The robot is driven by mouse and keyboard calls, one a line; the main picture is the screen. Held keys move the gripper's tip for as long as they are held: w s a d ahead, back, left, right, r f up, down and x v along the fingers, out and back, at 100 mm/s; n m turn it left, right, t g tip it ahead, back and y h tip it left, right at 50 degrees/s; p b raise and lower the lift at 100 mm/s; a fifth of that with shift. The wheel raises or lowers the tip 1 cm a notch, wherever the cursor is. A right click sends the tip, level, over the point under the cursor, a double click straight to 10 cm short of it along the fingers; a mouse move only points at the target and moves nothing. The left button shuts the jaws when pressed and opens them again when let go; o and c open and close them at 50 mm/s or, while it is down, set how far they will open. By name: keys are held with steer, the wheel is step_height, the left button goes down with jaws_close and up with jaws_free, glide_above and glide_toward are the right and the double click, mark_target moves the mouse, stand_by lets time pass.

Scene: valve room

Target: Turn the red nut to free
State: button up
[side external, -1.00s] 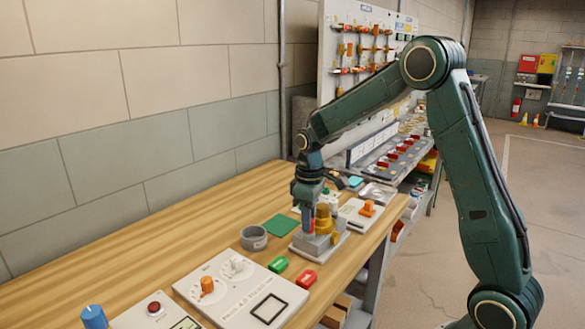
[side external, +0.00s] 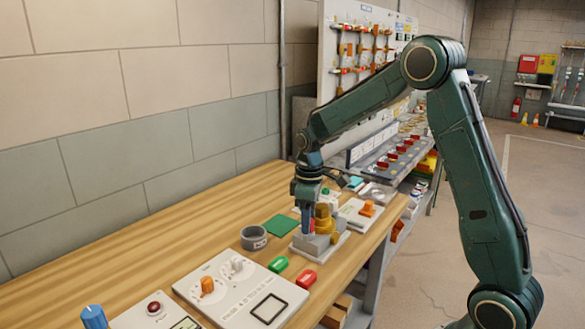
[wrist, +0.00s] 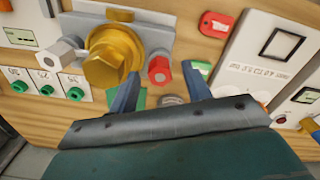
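The red nut (wrist: 159,69) is a small hex piece on the grey valve block (wrist: 158,38), right of a large yellow hex fitting (wrist: 113,55) in the wrist view. A white-grey hex nut (wrist: 67,53) is on the yellow fitting's other side. My gripper (wrist: 160,72) is open, with its two blue fingers on either side of the red nut and a visible gap at each side. In the side view, my gripper (side external: 307,224) points down at the block, beside the yellow fitting (side external: 325,222), and largely hides the red nut. No "free" mark is readable.
A grey cup (side external: 254,238) and green mat (side external: 281,225) lie left of the block. Green (side external: 278,264) and red (side external: 305,279) pieces lie in front, near a white dial panel (side external: 235,285). Another panel with an orange knob (side external: 366,209) stands close behind.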

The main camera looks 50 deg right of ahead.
steer(key=shift+m, duration=0.3)
